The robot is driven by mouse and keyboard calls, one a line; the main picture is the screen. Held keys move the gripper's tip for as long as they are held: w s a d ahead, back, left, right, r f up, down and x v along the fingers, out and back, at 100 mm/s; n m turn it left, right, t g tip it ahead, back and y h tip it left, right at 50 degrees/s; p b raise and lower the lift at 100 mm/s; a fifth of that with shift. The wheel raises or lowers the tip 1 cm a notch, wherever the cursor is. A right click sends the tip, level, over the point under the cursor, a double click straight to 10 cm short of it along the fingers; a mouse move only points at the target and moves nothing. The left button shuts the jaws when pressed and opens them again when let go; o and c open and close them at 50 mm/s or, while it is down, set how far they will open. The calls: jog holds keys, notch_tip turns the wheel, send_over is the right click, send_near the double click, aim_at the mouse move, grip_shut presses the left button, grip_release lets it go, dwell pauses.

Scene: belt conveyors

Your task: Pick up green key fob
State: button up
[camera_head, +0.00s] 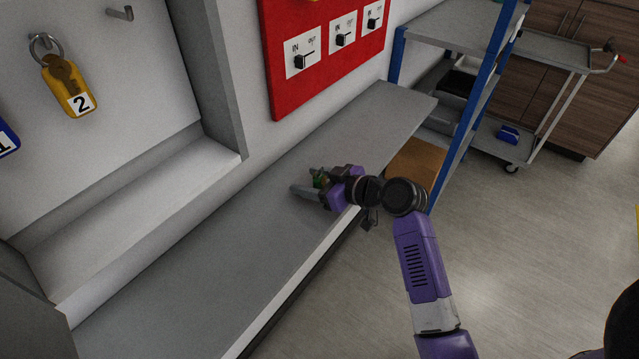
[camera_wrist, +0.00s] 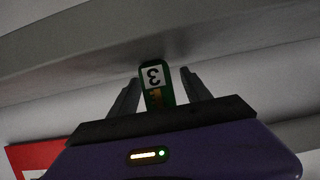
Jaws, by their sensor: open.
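The green key fob (camera_wrist: 168,96), with a white label marked 3, lies on the grey shelf (camera_head: 250,215). In the wrist view it is between the two fingers of my gripper (camera_wrist: 160,85), with a visible gap on each side. A brass-coloured part shows on the fob near the gripper body. In the head view my gripper (camera_head: 305,183) is low over the shelf, and only a small green patch of the fob (camera_head: 321,181) shows between the fingers. The gripper is open.
A yellow key fob marked 2 (camera_head: 68,88) hangs on a hook at upper left, with part of a blue fob (camera_head: 6,138) beside it. A red switch panel (camera_head: 290,85) is on the wall. A blue-framed rack (camera_head: 470,90) and a trolley (camera_head: 550,50) stand at right.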

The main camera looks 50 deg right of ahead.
grip_shut()
jog(key=shift+r, duration=0.1)
notch_tip(320, 180, up, 20)
jog(key=shift+b, duration=0.4)
dwell(0.3)
